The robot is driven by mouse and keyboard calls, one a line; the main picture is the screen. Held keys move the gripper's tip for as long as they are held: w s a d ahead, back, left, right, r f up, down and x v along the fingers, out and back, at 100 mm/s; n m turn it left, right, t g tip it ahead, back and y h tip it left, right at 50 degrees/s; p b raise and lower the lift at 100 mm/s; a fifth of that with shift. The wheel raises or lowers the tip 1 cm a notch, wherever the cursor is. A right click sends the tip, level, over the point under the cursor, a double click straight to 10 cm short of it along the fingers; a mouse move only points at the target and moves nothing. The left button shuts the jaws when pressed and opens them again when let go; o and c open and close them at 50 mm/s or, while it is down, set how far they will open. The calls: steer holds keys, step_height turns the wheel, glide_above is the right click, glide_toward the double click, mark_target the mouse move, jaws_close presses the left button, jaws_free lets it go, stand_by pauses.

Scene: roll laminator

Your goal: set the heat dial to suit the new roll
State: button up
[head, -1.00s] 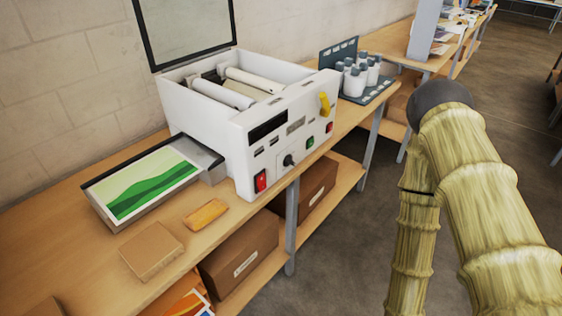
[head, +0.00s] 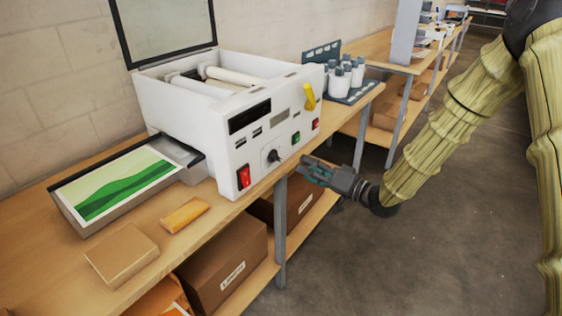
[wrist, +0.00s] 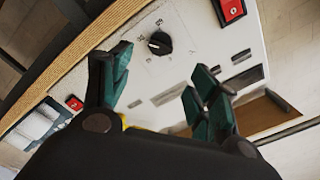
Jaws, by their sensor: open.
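The heat dial (head: 273,156) is a small black knob on the front panel of the white laminator (head: 185,105), between the red rocker switch and the green button. In the wrist view the dial (wrist: 159,43) shows above and between my fingers, with small marks around it that I cannot read surely. My gripper (head: 303,168) is open and empty, right of the dial in the head view, its fingers pointing at the panel and apart from the knob. The green-padded fingers also show in the wrist view (wrist: 160,72). White rolls (head: 232,77) lie inside the open-topped laminator.
A red rocker switch (head: 244,177), a green button (head: 295,138), a red button (head: 315,125) and a yellow lever (head: 309,97) are on the panel. Boxes (head: 228,262) fill the shelf below. The floor at right is clear.

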mark_target(280, 158)
steer(key=p+x, duration=0.2)
steer(key=x, duration=0.8)
steer(key=shift+a, duration=0.15)
steer(key=shift+f, duration=0.1)
steer(key=c, duration=1)
